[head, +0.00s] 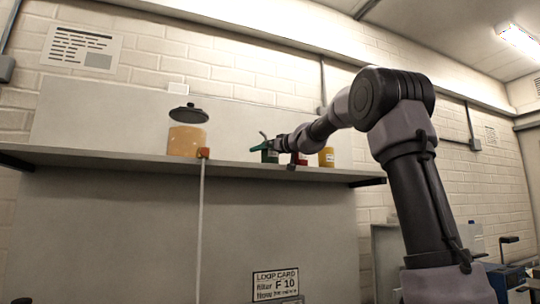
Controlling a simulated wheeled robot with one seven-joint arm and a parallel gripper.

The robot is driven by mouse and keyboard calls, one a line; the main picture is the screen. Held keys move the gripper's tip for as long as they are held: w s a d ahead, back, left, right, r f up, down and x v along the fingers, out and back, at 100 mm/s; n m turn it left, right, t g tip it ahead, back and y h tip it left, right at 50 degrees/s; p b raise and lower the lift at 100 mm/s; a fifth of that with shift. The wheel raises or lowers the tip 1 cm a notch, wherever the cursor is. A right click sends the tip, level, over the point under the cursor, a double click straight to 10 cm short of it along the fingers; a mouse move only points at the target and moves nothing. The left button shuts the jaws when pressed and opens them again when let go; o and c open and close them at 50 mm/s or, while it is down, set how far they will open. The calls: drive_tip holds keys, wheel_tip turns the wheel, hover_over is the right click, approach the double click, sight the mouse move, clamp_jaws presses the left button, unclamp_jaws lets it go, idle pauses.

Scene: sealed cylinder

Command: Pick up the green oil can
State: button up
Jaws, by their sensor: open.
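The green oil can (269,154) stands on the wall shelf (110,157), right of its middle. It is small in the head view, with a spout pointing up to the left. My gripper (279,143) is at the can's upper right, at about its height in the picture. The gripper is open. It overlaps or borders the can in the picture, and I cannot tell whether they touch. The far end of my arm hides part of the can's right side.
A yellow can (326,157) and a red object (299,159) stand close to the right. The shelf's left part is bare.

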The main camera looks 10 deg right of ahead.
clamp_jaws()
